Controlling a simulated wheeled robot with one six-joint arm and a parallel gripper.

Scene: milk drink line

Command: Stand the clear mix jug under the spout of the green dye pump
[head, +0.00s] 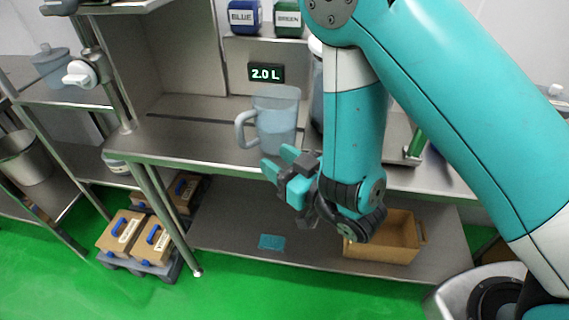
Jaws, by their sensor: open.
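The clear mix jug (280,105) stands upright on the steel counter, its handle to the left and liquid in its lower part. It is below and in front of the blue and green containers. The green dye container (289,19), labelled GREEN, is on the upper shelf at the top; its spout cannot be made out. My gripper (279,161) is open and empty at the counter's front edge, just in front of and below the jug. My arm hides part of the counter to the right of the jug.
A blue container (244,17) stands left of the green one, above a 2.0 L display (266,73). The counter (185,135) is clear left of the jug. An open cardboard box (400,238) sits on the lower shelf. Boxes with blue handles (122,232) stand low at left.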

